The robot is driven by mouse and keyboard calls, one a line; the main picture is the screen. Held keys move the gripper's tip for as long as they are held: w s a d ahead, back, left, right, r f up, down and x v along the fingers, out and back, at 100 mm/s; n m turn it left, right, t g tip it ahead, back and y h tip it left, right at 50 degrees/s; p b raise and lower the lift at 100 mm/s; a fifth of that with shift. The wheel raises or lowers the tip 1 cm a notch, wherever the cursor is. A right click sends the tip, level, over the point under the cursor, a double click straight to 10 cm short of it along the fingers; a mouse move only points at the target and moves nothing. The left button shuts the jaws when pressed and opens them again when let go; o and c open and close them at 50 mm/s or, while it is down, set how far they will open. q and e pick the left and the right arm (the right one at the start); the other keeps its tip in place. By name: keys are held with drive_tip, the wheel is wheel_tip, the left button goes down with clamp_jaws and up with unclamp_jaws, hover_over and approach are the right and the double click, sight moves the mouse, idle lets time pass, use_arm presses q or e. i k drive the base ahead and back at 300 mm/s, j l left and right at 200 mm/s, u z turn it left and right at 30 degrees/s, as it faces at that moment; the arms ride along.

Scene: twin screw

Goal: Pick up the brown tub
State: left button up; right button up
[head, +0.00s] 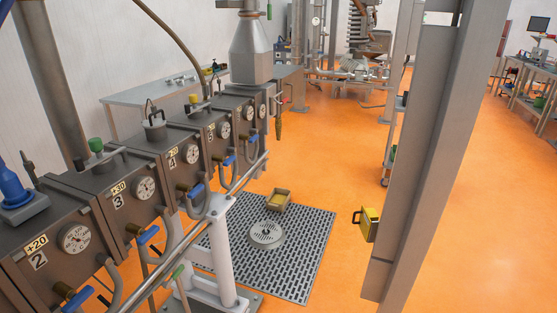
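A small brown open-topped tub (285,208) sits on the dark slotted floor mat (310,255), near the mat's far edge. Something yellowish shows inside it, too small to make out. Neither of my grippers is in the head view, so their distance from the tub cannot be told.
A row of machine blocks with dials (145,188) and blue-handled valves fills the left. A white post (222,255) stands before the mat. A round grey disc (266,235) lies near the tub. A steel column (425,150) with a yellow box (370,224) rises at right. Orange floor (330,150) is clear beyond.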

sight(280, 197)
drive_tip(key=i+l+z, duration=0.25)
drive_tip(key=l+z, duration=0.2)
drive_tip(key=l, duration=0.15)
drive_tip(key=i+l+z, duration=0.4)
drive_tip(key=l, duration=0.15)
drive_tip(key=i+l+z, duration=0.75)
drive_tip(key=z, duration=0.15)
drive_tip(key=i+l+u, duration=0.1)
drive_tip(key=i+u, duration=0.15)
drive_tip(key=i, duration=0.35)
drive_tip(key=i+l+u, duration=0.25)
drive_tip(key=i, duration=0.35)
drive_tip(key=i+j+u, duration=0.25)
drive_tip(key=i+u, duration=0.5)
drive_tip(key=i, duration=0.3)
drive_tip(key=i+u, duration=0.4)
drive_tip(key=i, duration=0.15)
drive_tip(key=i+l+u, duration=0.4)
drive_tip(key=i+j+u, duration=0.2)
drive_tip(key=i, duration=0.35)
drive_tip(key=i+u, duration=0.2)
drive_tip(key=i, duration=0.35)
drive_tip(key=i+u, duration=0.2)
drive_tip(key=i, duration=0.35)
drive_tip(key=i+l+u, duration=0.1)
drive_tip(key=i+u, duration=0.15)
drive_tip(key=i, duration=0.35)
drive_tip(key=i+l+u, duration=0.2)
drive_tip(key=i, duration=0.35)
